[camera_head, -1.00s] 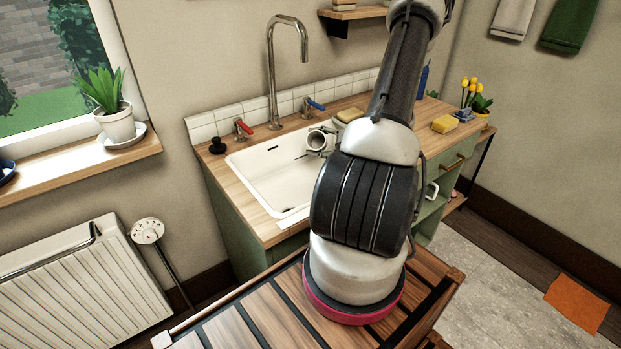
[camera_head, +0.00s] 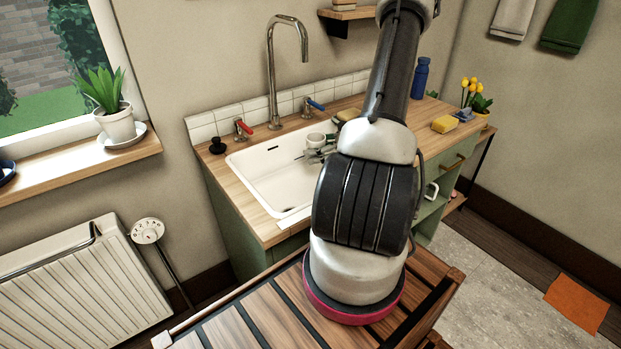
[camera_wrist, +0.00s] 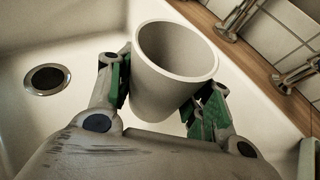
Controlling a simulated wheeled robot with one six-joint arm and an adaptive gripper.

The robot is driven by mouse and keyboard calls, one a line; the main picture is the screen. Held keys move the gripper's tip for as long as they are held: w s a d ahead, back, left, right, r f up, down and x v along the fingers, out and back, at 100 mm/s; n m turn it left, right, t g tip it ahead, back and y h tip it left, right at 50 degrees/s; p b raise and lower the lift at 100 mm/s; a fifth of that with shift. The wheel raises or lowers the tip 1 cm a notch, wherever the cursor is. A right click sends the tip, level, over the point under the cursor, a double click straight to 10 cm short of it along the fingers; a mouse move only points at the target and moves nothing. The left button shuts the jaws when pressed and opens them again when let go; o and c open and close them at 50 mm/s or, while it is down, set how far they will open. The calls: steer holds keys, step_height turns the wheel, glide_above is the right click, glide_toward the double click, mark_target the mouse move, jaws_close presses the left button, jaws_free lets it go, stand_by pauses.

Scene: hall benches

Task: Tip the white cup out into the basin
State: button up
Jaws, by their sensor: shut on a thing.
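The white cup (camera_head: 315,141) is held over the right part of the white basin (camera_head: 270,180). It looks close to upright in the head view. My gripper (camera_wrist: 160,98) is shut on the cup (camera_wrist: 180,45), with a green-padded finger on each side of its wall. In the wrist view the cup's mouth is open towards me and the inside that shows looks bare; its lowest part is hidden. The basin's drain (camera_wrist: 47,79) shows to the left of the cup. My arm hides the basin's right end in the head view.
A tall tap (camera_head: 272,70) stands behind the basin, between a red-handled valve (camera_head: 243,128) and a blue-handled one (camera_head: 312,105). A black plug (camera_head: 217,146) lies at the counter's left. A yellow sponge (camera_head: 444,124) and a blue bottle (camera_head: 421,78) are at the right.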

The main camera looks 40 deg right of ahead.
mark_target(306, 138)
steer(key=shift+r, duration=0.1)
steer(key=shift+r, duration=0.1)
steer(key=shift+r, duration=2.4)
steer(key=shift+s, duration=0.1)
